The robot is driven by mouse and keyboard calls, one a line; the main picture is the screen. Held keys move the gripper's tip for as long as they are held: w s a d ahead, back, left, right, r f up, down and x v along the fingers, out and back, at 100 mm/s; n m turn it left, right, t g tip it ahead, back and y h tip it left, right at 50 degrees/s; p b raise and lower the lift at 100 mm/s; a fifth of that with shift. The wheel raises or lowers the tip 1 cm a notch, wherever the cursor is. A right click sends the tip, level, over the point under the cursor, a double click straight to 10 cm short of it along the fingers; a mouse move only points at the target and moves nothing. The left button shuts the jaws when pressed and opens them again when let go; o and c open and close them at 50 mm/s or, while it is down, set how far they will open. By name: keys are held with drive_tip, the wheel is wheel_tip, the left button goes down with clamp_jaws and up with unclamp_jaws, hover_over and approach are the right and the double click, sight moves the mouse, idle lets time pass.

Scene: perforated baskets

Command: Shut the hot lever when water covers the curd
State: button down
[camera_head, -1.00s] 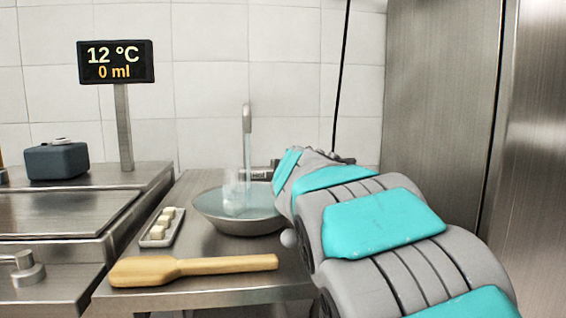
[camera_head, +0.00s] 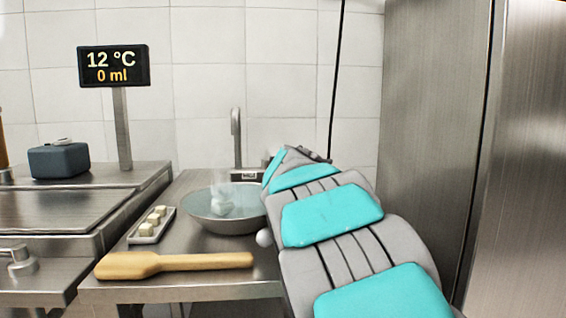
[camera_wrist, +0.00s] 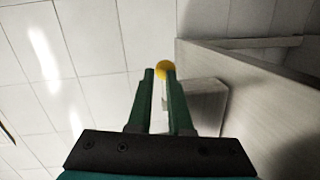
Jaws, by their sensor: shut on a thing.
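A wide metal bowl (camera_head: 196,213) of water stands under the tap (camera_head: 236,128). No stream shows below the spout. A translucent, glass-like shape with a pale lump (camera_head: 222,206) is in the bowl; I cannot tell whether that lump is curd or how deep it lies. White cubes (camera_head: 153,221) lie in a small tray left of the bowl. In the wrist view, my gripper (camera_wrist: 160,76) is shut on a round yellow-orange knob (camera_wrist: 165,69), apparently a lever end. In the head view, my arm hides the gripper and the lever.
A display (camera_head: 113,66) reads 12 °C and 0 ml. A wooden paddle (camera_head: 175,263) lies along the counter's front. A dark blue-grey box (camera_head: 58,160) sits on the left unit. A tall metal cabinet (camera_head: 437,120) closes off the right.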

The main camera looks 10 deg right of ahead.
drive_tip(key=shift+w+d+f, duration=0.15)
drive_tip(key=shift+d+f, duration=0.15)
drive_tip(key=shift+s, duration=0.2)
drive_tip(key=s+d+r, duration=0.3)
drive_tip(key=s+d, duration=0.3)
drive_tip(key=s, duration=0.5)
drive_tip(key=s+d+f+m+g+h, duration=0.1)
drive_tip(key=s+d+f+m+g, duration=0.1)
drive_tip(key=s+f+m, duration=0.3)
drive_tip(key=s+d+f+m+g+h, duration=0.1)
drive_tip(key=s+d+f+g, duration=0.15)
drive_tip(key=f, duration=0.45)
drive_tip(key=s+f+m+g+y, duration=0.1)
drive_tip(key=s+f+m+g, duration=0.35)
drive_tip(key=s+f, duration=0.8)
drive_tip(key=s+a+f+m+g+y, duration=0.1)
drive_tip(key=s+a+f+g, duration=0.2)
drive_tip(key=s, duration=0.6)
drive_tip(key=s+a+f+m+g+y, duration=0.1)
drive_tip(key=s+a+f+g, duration=0.2)
drive_tip(key=s+f, duration=0.2)
drive_tip(key=s+a+f+m+g+y, duration=0.1)
drive_tip(key=s+a+f+m+g, duration=0.1)
drive_tip(key=s, duration=1)
wheel_tip(320, 180, down, 2)
drive_tip(key=shift+s+a+f+g+y, duration=0.2)
drive_tip(key=shift+s+a+g+y, duration=0.3)
drive_tip(key=shift+a, duration=0.6)
